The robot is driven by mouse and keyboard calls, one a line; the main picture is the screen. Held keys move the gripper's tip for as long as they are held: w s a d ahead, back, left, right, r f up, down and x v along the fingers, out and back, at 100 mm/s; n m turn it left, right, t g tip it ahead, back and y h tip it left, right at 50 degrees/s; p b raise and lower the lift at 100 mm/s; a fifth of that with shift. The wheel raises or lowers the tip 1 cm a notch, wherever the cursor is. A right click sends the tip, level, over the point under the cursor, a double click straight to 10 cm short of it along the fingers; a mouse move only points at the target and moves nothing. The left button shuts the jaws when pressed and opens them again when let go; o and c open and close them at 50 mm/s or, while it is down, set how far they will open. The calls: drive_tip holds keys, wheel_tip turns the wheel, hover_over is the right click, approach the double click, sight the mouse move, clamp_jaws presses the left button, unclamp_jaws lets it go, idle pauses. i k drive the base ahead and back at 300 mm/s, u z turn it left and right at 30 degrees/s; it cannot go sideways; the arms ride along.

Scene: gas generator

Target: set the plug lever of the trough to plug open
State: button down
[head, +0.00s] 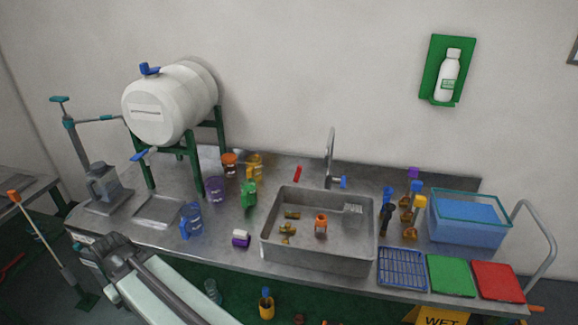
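The trough appears to be the grey metal basin (370,258) set in the steel counter. A small orange-topped jar (320,222) and several small brownish pieces (288,229) lie inside it. A short red lever (297,172) stands tilted on the counter behind the basin's back left corner; it may be the plug lever, but its setting cannot be read. A tap (330,155) with a blue handle (343,182) rises behind the basin. Parts of my arm show at the lower left, in front of the counter. My gripper's fingers are not seen.
A white barrel (165,105) on a green stand is at left. Coloured cups, including a green one (249,193), stand left of the basin. Blue-capped bottles (387,205) and a blue tub (466,222) are at right. A blue rack (402,269) lies at the front right.

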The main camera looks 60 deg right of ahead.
sight(297, 176)
drive_tip(key=i, duration=1)
drive_tip(key=u, duration=0.05)
